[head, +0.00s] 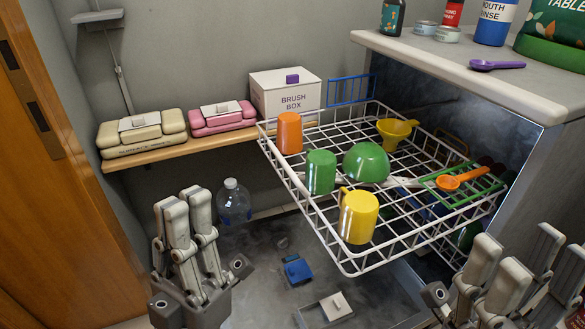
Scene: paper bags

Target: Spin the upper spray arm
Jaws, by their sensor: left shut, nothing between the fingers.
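The white wire upper rack (345,262) of the dishwasher is pulled out at centre right. A pale grey bar (404,182), seemingly the upper spray arm, shows through the rack's wires, partly hidden by the cups and bowl. My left gripper (187,202) is at lower left, shut and empty, with its fingers pointing up. It is left of the rack and apart from it. My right gripper (525,258) is at the lower right corner, its finger pairs spread apart and nothing seen between them. It is right of the rack's front corner.
The rack holds an orange cup (289,133), green cup (321,172), green bowl (367,162), yellow mug (358,216), yellow funnel (396,131) and orange spoon (449,183). A counter (440,66) overhangs behind. A bottle (233,203) stands behind my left gripper.

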